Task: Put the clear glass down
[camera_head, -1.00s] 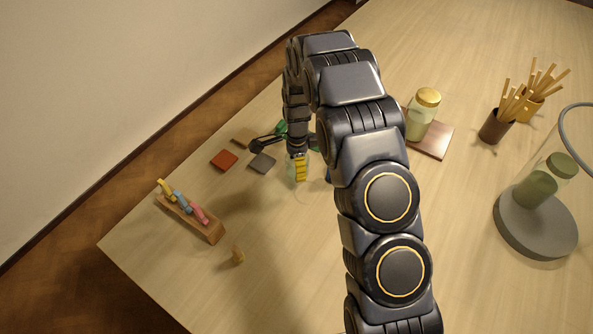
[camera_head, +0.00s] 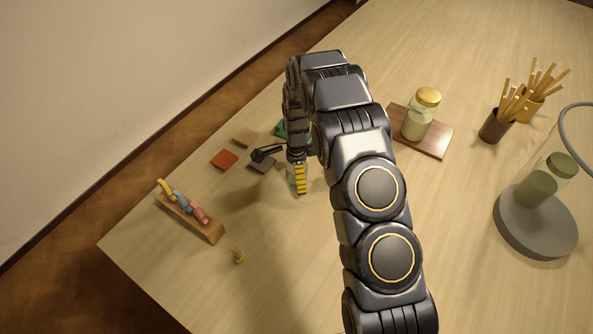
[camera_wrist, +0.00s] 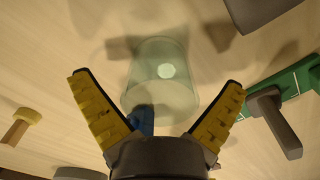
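The clear glass (camera_wrist: 160,72) is pale green and see-through. In the wrist view it lies ahead of my palm, between my spread fingers, with a visible gap on each side. It appears to be standing on the table. In the head view only a pale strip of the glass (camera_head: 290,176) shows beside my yellow-padded finger; the rest is hidden. My gripper (camera_wrist: 158,82) is open, with its fingers wide apart and not touching the glass. In the head view my gripper (camera_head: 299,179) is low over the table, partly hidden by my arm.
A wooden rack (camera_head: 190,218) and a small tan piece (camera_head: 238,257) are nearer. At right are a gold-lidded jar (camera_head: 419,119) on a board, stick-filled cups (camera_head: 494,127) and a cloche base (camera_head: 535,228).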

